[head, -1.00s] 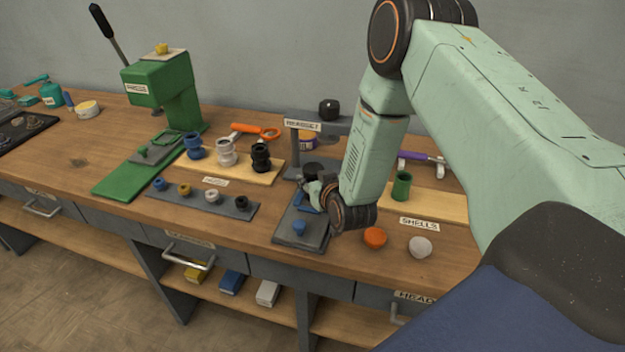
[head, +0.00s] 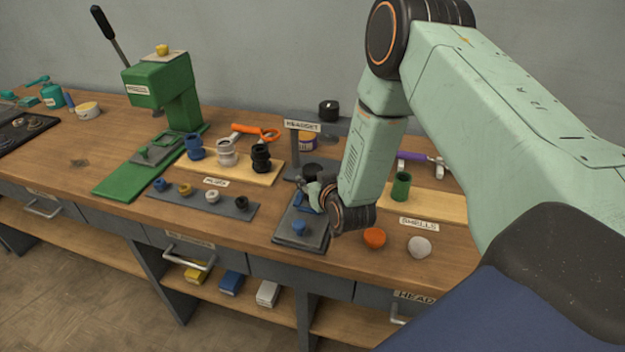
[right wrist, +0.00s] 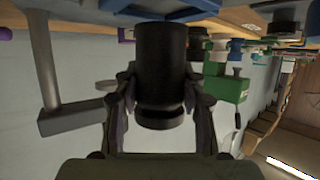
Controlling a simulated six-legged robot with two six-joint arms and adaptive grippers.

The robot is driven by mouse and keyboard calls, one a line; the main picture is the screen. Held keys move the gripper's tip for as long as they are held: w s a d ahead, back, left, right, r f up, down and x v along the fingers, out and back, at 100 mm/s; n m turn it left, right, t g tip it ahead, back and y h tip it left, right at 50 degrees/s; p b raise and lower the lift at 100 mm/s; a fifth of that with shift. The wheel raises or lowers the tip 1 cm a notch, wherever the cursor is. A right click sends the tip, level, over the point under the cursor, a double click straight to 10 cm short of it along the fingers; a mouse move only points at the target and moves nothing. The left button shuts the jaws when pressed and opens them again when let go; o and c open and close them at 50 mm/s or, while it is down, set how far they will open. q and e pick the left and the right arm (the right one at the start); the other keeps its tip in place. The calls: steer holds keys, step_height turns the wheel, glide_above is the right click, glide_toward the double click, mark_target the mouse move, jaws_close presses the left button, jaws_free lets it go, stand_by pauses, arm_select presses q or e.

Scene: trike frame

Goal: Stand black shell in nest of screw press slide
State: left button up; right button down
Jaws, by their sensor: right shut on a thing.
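The black shell (right wrist: 160,62) is a dark cylinder between the two fingers of my right gripper (right wrist: 160,105) in the right wrist view. My right gripper (head: 316,189) is shut on it, over the screw press base in the head view. The grey screw press (head: 294,150) bears a HEADSET label and a black knob on top. Its base plate (head: 318,243) holds a blue piece at the front. More blue, seemingly the slide, shows beside my fingers and at the top of the right wrist view (right wrist: 185,13). The nest and the shell's lower end cannot be made out. My left gripper is out of view.
A green shell (head: 401,187) stands on the wooden SHELLS board (head: 440,205) to the right. An orange knob (head: 374,238) and a white knob (head: 419,247) lie in front. A green press (head: 165,90) and boards of small parts stand to the left.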

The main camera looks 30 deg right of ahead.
steer(key=shift+w, duration=0.15)
steer(key=shift+f, duration=0.2)
steer(key=shift+f+b, duration=0.2)
steer(key=shift+b, duration=0.15)
steer(key=shift+f, duration=0.25)
steer(key=shift+f+b, duration=0.25)
steer(key=shift+b, duration=0.15)
steer(key=c, duration=0.9)
jaws_free()
steer(key=shift+c, duration=0.2)
steer(key=shift+o, duration=1.2)
steer(key=shift+s+f, duration=0.1)
steer(key=shift+s, duration=0.1)
